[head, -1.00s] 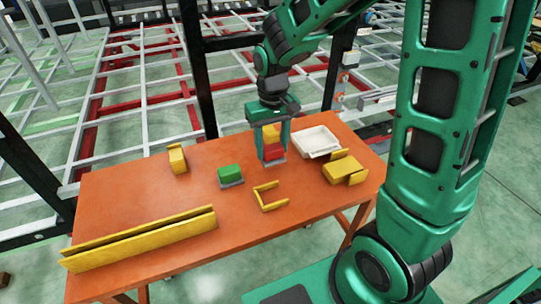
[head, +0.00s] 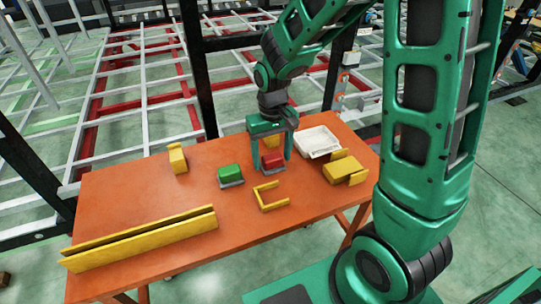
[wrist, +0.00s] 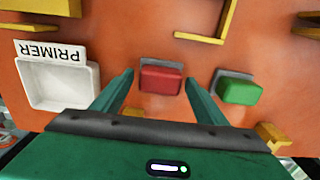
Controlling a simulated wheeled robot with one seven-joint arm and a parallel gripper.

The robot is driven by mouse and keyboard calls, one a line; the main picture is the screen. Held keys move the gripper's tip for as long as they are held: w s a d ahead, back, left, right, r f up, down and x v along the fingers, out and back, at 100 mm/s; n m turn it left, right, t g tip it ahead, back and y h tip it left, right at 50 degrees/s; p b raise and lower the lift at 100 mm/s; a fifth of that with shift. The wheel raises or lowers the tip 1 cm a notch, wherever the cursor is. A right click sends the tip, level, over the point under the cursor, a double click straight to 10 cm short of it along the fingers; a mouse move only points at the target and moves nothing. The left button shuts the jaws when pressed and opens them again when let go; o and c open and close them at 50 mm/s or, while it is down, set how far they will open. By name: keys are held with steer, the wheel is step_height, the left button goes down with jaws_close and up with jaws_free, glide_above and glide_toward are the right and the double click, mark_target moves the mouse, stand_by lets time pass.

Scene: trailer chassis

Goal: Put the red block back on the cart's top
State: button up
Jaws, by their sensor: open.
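The red block (head: 272,160) sits on a small grey base on the orange cart's top (head: 190,200). In the wrist view the red block (wrist: 161,80) lies between and beyond the fingertips. My gripper (head: 272,158) is open above and around the block's sides in the head view; in the wrist view my gripper (wrist: 158,80) shows its two green fingers spread with nothing held. Whether the fingers touch the block cannot be told.
A green block (head: 230,174) on a grey base stands to the left. A white tray (head: 318,142) labelled PRIMER and a yellow fixture (head: 345,170) are to the right. A yellow bracket (head: 262,197) lies in front. A long yellow channel (head: 140,238) lies along the front left.

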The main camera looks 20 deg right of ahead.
mark_target(272, 155)
step_height(272, 155, up, 12)
steer(key=s+d+m, duration=0.3)
steer(key=s+d, duration=0.5)
steer(key=s, duration=0.3)
steer(key=s+d+m, duration=0.3)
steer(key=s+d, duration=0.6)
steer(key=s, duration=0.3)
steer(key=shift+s+d+r, duration=0.15)
steer(key=shift+s+r, duration=0.1)
steer(key=shift+s, duration=0.05)
steer(key=shift+w+f, duration=0.25)
steer(key=shift+w, duration=0.4)
